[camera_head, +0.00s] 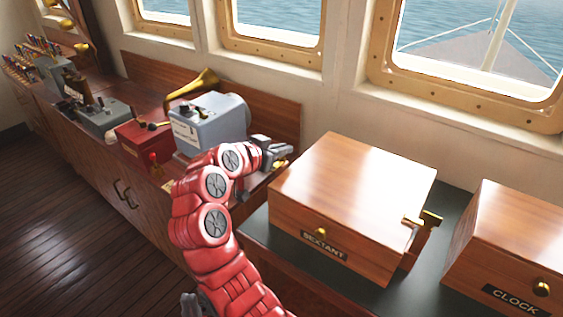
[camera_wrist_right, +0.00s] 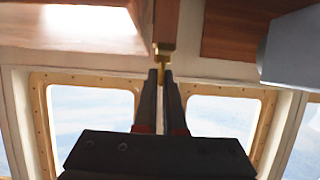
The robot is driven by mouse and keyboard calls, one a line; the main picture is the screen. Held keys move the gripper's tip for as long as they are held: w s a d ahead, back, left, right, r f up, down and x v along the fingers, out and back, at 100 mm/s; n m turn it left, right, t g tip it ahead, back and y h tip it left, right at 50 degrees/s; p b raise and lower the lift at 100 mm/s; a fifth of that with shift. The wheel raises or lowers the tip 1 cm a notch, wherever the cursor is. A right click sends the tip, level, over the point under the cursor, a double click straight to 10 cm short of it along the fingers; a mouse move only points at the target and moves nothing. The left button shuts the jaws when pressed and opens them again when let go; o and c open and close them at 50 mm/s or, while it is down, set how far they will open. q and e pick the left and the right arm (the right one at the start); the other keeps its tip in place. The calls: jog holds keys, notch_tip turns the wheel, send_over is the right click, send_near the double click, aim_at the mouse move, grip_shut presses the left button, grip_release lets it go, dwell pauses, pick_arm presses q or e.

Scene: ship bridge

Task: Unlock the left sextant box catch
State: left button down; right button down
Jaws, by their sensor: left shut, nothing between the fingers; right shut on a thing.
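The wooden sextant box (camera_head: 350,180), with a dark SEXTANT label and a brass knob, stands closed on the dark counter top. Its left brass catch (camera_head: 281,164) sits at the box's left side, partly hidden by my right gripper (camera_head: 277,153). In the right wrist view the right gripper's fingers (camera_wrist_right: 160,75) are closed on the brass catch (camera_wrist_right: 165,48). The right brass catch (camera_head: 425,220) sticks out from the box's right side, free. My left gripper (camera_head: 190,304) shows only as a grey piece at the bottom edge, shut and away from the box.
The wooden CLOCK box (camera_head: 515,245) stands to the right of the sextant box. A grey-blue box with a brass horn (camera_head: 210,122) and a red box (camera_head: 143,140) stand to the left. Windows (camera_head: 480,45) line the wall behind. The counter edge runs in front of the box.

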jog(key=shift+f, duration=0.25)
dwell(0.3)
jog(key=c, duration=1)
grip_release()
jog(key=shift+r, duration=0.1)
jog(key=b+v, duration=0.2)
jog(key=v, duration=1.5)
jog(key=shift+a+r+b, duration=0.2)
jog(key=shift+a+b, duration=0.1)
